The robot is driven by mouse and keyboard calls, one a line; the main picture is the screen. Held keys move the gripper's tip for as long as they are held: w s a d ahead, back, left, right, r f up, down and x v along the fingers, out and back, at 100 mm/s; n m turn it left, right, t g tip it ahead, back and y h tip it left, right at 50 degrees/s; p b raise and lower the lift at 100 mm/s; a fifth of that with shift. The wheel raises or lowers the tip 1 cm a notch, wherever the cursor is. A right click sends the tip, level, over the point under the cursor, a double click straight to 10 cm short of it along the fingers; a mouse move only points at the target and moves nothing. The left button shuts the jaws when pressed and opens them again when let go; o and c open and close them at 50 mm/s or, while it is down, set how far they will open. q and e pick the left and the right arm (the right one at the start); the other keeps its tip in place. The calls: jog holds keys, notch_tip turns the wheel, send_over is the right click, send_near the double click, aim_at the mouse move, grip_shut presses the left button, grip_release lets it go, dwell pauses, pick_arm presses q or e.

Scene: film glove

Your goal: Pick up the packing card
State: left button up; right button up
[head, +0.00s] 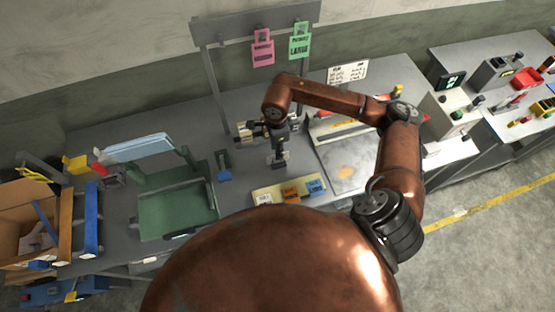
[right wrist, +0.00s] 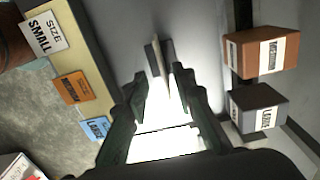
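My right gripper (head: 279,152) points down over the grey bench in the head view, behind the beige strip. In the right wrist view its two dark fingers (right wrist: 170,88) are apart. A thin pale upright piece (right wrist: 162,68), seen nearly edge-on beside a dark block, stands between and beyond the fingertips; it may be the packing card, but its face does not show. I see no finger clearly touching it. A white sign with lines of text (head: 348,73) stands at the back of the bench. My left gripper is not in view.
The beige strip (head: 265,195) carries small, medium and large labels. An orange box (right wrist: 262,52) and a grey box (right wrist: 257,106) stand close right of the fingers in the wrist view. A green fixture (head: 175,210) is at left. Pink (head: 262,48) and green tags (head: 300,43) hang behind.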

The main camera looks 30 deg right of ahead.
jog(key=p, duration=0.2)
send_over(278, 162)
notch_tip(278, 162, down, 5)
jog(key=shift+w, duration=0.1)
jog(key=shift+f+b, duration=0.1)
jog(key=shift+b, duration=0.2)
jog(key=shift+f+b, duration=0.25)
jog(key=shift+b, duration=0.2)
dwell(0.4)
grip_shut()
